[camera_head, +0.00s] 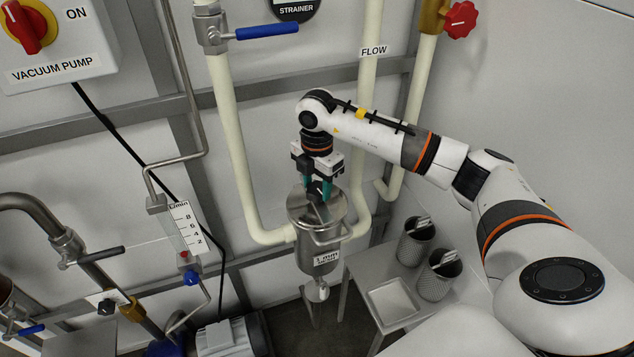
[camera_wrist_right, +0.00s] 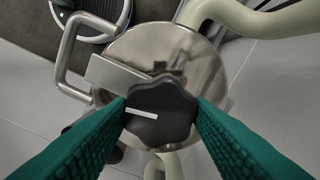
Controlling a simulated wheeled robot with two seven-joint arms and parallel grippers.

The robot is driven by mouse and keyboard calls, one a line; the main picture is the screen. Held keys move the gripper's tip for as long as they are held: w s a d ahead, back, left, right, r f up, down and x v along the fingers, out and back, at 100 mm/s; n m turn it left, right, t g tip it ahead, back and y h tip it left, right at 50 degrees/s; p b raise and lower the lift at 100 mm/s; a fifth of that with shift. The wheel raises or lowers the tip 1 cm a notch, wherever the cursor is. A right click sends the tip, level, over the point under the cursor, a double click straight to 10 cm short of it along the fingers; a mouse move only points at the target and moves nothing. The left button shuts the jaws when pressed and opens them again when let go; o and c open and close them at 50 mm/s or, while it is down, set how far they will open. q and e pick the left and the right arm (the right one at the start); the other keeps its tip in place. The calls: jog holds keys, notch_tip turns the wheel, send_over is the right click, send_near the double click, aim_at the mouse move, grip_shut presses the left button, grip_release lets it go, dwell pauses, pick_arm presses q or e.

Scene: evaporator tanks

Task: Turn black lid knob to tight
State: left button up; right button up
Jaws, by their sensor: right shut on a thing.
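The black lid knob (camera_wrist_right: 160,108) sits on the round steel lid (camera_wrist_right: 130,42) and carries a white line mark. My right gripper (camera_wrist_right: 161,112) is shut on the knob, with one green finger against each side. In the head view, my right gripper (camera_head: 317,190) reaches down from above onto the lid of the steel strainer vessel (camera_head: 318,258), and the knob shows dark between its fingers. The vessel has a label on its front and a bent handle at its side. My left gripper is not in view.
Cream pipes (camera_head: 240,170) run close on both sides of the vessel. A blue-handled valve (camera_head: 266,31) is above. A flow gauge (camera_head: 186,228) is at the left.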

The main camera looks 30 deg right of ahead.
aim_at(317, 187)
jog(key=shift+w+d+r+m, duration=0.1)
jog(key=shift+r+m, duration=0.05)
jog(key=shift+m, duration=0.95)
jog(key=o, duration=1)
jog(key=shift+r, duration=0.45)
jog(key=shift+r+b, duration=0.9)
jog(key=shift+r, duration=4.6)
